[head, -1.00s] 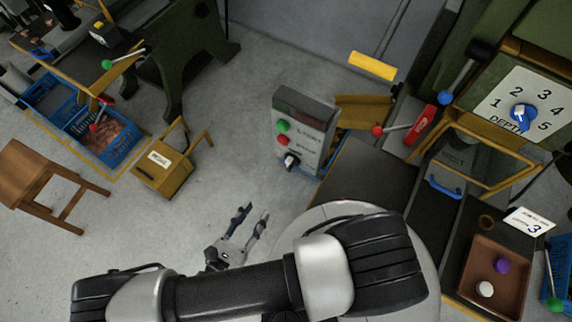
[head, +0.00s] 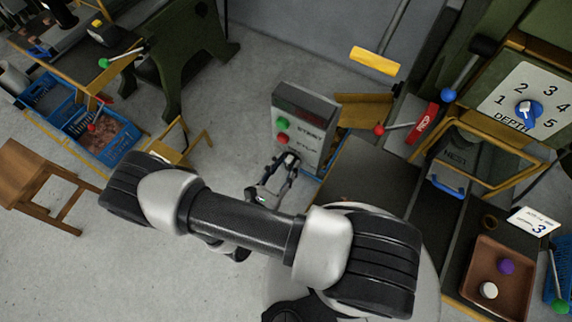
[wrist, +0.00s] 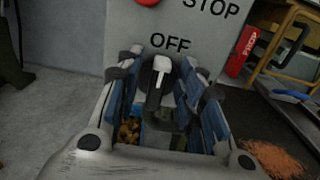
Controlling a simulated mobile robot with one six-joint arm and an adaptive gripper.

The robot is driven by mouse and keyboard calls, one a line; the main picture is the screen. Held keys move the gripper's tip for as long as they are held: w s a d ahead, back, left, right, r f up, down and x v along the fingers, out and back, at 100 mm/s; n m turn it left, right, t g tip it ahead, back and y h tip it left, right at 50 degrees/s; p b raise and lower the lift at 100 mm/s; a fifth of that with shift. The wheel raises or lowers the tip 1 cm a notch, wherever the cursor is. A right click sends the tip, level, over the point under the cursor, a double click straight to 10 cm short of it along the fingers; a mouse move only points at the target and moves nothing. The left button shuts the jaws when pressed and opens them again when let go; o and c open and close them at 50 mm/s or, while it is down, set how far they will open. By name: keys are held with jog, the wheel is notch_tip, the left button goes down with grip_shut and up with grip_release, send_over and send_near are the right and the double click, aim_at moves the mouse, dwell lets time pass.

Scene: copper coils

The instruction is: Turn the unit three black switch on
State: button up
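A grey control box (head: 306,118) stands upright in the middle of the head view, with a green START button (head: 282,124) and a red STOP button (head: 283,139). Low on its face is the black switch (wrist: 159,85), seen in the wrist view with its white mark pointing up at the word OFF. My gripper (head: 281,167) is at the lower front of the box. In the wrist view my gripper (wrist: 163,67) is open, with a finger on each side of the switch. A gap shows beside the switch, and I cannot tell whether either finger touches it. My gripper mostly hides the switch in the head view.
A machine with a depth dial (head: 523,113), a red lever and a yellow-framed guard (head: 480,160) stands right. A placard marked 3 (head: 535,221) lies beside a brown tray (head: 505,280).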

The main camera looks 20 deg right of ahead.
jog(key=shift+w+d, duration=0.15)
jog(key=shift+d, duration=0.05)
jog(key=shift+c, duration=0.5)
grip_shut()
